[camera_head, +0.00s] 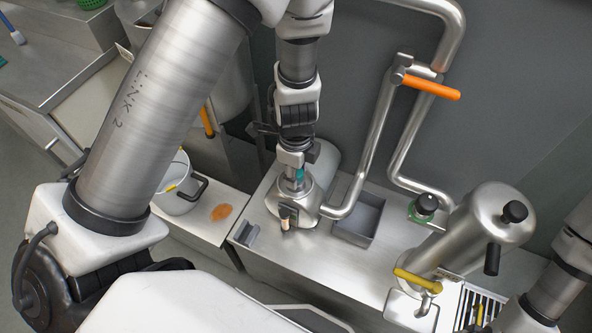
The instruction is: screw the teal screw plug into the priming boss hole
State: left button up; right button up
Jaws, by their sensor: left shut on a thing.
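The teal screw plug (299,174) is a small teal piece at the tip of my left gripper (296,165). My left gripper points down and is shut on it, hiding much of it. The plug is right over the top of a rounded steel housing (316,194) on the bench. The priming boss hole is hidden under the gripper and plug, so I cannot tell whether the plug is touching it or in it. Part of my right arm shows at the lower right, with its gripper out of view.
Steel pipes with an orange-handled valve (430,87) rise behind the housing. A white bucket (176,196) and an orange patch (221,212) are left.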

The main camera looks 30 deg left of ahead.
pick_arm(q)
jog(key=o, duration=0.6)
jog(key=shift+f, duration=0.1)
jog(key=shift+o, duration=0.2)
jog(key=shift+a, duration=0.1)
